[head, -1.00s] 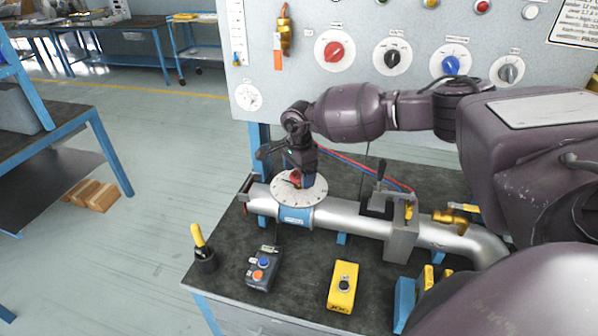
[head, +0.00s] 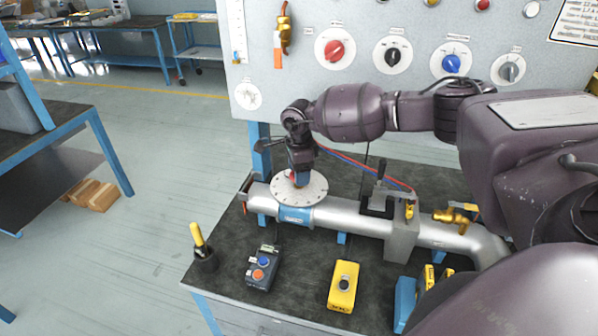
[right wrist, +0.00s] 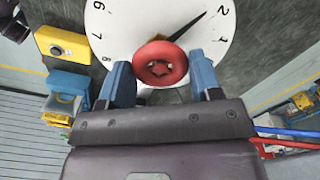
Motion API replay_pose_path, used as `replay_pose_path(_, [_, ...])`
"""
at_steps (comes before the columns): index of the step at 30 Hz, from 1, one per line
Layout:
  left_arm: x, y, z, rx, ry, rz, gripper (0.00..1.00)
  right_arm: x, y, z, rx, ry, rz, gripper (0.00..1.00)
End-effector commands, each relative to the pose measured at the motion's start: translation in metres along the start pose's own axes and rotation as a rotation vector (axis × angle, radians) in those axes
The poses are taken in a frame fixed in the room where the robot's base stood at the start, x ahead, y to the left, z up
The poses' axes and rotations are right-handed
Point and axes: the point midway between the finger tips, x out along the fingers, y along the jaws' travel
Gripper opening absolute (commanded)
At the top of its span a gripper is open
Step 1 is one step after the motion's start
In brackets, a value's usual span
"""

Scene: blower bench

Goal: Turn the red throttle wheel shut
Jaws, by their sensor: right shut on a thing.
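The red throttle wheel (right wrist: 160,63) sits at the centre of a round white numbered dial (right wrist: 126,24). In the head view the dial (head: 314,188) lies on top of the silver pipe (head: 352,217). My right gripper (right wrist: 163,70) points down at the wheel with its two blue fingers on either side of it, shut on its rim. In the head view this gripper (head: 299,180) hides most of the wheel. A black pointer (right wrist: 188,27) reaches from the wheel towards the 2 on the dial. My left gripper is not in view.
A valve with a dark upright lever (head: 379,180) and a brass tap (head: 452,217) stand along the pipe to the right. A button box (head: 262,268), a yellow box (head: 343,287) and a yellow-handled tool in a dark cup (head: 203,258) stand in front.

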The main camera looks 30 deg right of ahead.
Motion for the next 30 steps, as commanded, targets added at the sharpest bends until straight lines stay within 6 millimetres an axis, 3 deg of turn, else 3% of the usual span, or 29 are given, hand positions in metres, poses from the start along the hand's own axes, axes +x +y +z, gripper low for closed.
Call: replay_pose_path(30, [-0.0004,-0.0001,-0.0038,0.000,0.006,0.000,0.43,-0.0002,-0.0006,-0.0009,0.923,0.001,-0.001,0.35])
